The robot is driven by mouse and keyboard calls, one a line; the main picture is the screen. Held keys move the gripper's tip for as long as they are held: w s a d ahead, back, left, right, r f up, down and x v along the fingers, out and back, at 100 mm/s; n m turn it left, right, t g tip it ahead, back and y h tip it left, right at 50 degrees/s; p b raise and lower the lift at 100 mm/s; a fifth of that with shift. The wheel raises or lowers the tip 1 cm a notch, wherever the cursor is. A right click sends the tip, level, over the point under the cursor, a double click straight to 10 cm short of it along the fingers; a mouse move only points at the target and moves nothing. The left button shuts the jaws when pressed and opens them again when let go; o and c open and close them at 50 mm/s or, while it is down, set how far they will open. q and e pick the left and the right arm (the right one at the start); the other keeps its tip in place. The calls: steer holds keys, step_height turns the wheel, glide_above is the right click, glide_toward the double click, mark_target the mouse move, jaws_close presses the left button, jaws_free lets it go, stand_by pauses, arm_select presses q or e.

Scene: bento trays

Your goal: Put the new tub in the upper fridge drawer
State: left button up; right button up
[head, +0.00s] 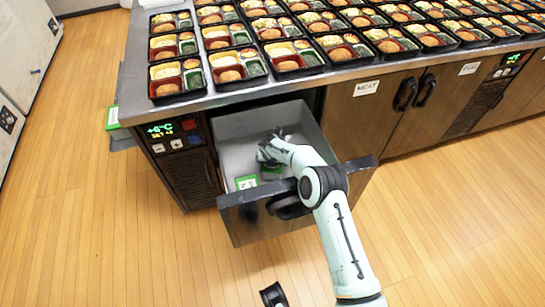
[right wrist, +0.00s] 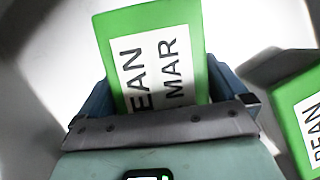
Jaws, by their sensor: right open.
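The fridge drawer (head: 232,130) is pulled open under the counter, and my right arm reaches into it over the front panel. Two green-lidded tubs show inside: one near the left front (head: 246,182) and one just under my right gripper (head: 265,152), partly hidden (head: 271,172). In the right wrist view, a green tub with a white label reading "EAN" and "MAR" (right wrist: 155,60) lies between the open fingers of my right gripper (right wrist: 160,105). Another green tub (right wrist: 302,115) is at the right edge. I cannot tell which is the new one. My left gripper is not recognisable.
The counter (head: 130,85) above is covered with rows of filled bento trays (head: 178,75). A green item (head: 112,117) sits at the counter's left side. A cupboard labelled "MEAT" (head: 366,88) stands right of the drawer. The wooden floor (head: 120,240) in front is mostly clear.

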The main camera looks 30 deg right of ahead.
arm_select(q)
steer(key=shift+g+h, duration=0.3)
steer(key=shift+g, duration=0.4)
steer(key=s+r, duration=0.1)
steer(key=s+d+r+p, duration=0.2)
steer(key=s, duration=0.1)
steer(key=shift+r, duration=0.15)
arm_select(e)
steer(key=v, duration=1.1)
steer(key=shift+s+a+r, duration=0.1)
steer(key=shift+r, duration=0.25)
